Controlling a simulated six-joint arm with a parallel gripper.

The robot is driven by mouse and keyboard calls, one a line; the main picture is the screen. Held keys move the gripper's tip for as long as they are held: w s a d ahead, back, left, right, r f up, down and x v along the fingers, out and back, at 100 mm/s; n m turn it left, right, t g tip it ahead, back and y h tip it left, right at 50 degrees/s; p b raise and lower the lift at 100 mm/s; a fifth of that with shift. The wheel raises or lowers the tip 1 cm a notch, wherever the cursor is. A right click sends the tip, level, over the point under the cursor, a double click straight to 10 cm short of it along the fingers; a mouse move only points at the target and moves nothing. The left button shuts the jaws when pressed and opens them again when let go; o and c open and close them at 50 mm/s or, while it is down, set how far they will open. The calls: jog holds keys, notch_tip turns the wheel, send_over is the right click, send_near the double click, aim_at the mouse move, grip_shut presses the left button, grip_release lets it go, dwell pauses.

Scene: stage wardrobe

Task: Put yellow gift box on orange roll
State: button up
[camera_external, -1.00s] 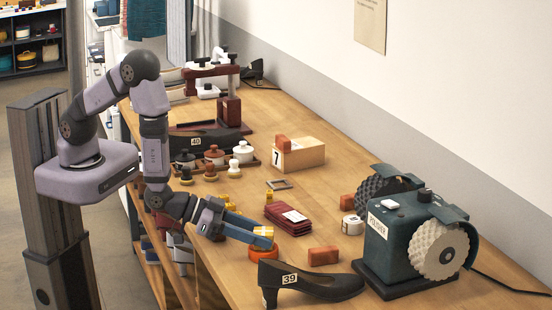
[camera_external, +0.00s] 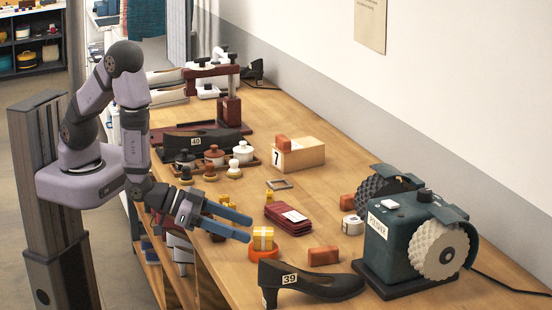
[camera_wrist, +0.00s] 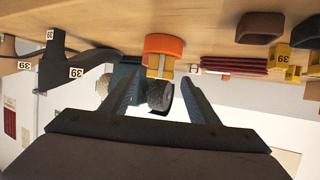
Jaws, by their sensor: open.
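The yellow gift box (camera_external: 263,238) with a pale ribbon sits on top of the orange roll (camera_external: 291,253) near the front edge of the bench. In the wrist view the box (camera_wrist: 160,66) and the roll (camera_wrist: 164,45) show upside down, touching each other, ahead of the fingers. My gripper (camera_external: 245,228) is open and empty. Its blue fingertips are up and to the left of the box, apart from it.
A black shoe tagged 39 (camera_external: 310,283) lies in front of the roll. Small brushes and pots stand farther back.

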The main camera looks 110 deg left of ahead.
jog(key=shift+p+v, duration=0.3)
jog(key=shift+v, duration=0.9)
jog(key=p+v, duration=0.4)
jog(key=p, duration=0.3)
jog(key=shift+s+d+r, duration=0.1)
jog(key=shift+s, duration=0.05)
jog(key=s+d+m+g+h, duration=0.1)
jog(key=s+d+g+h, duration=0.2)
jog(key=d+g+h, duration=0.3)
jog(key=s+a+r+m+g, duration=0.1)
jog(key=s+a+r+g, duration=0.1)
jog(key=s, duration=0.2)
jog(key=s+a+r+m+g, duration=0.1)
jog(key=s+r+g, duration=0.1)
jog(key=s, duration=0.3)
jog(key=s+a+r+m+g+y, duration=0.1)
jog(key=s+a+r+g, duration=0.1)
jog(key=s+r, duration=0.2)
jog(key=shift+s+a+g, duration=0.3)
jog(key=shift+a, duration=0.05)
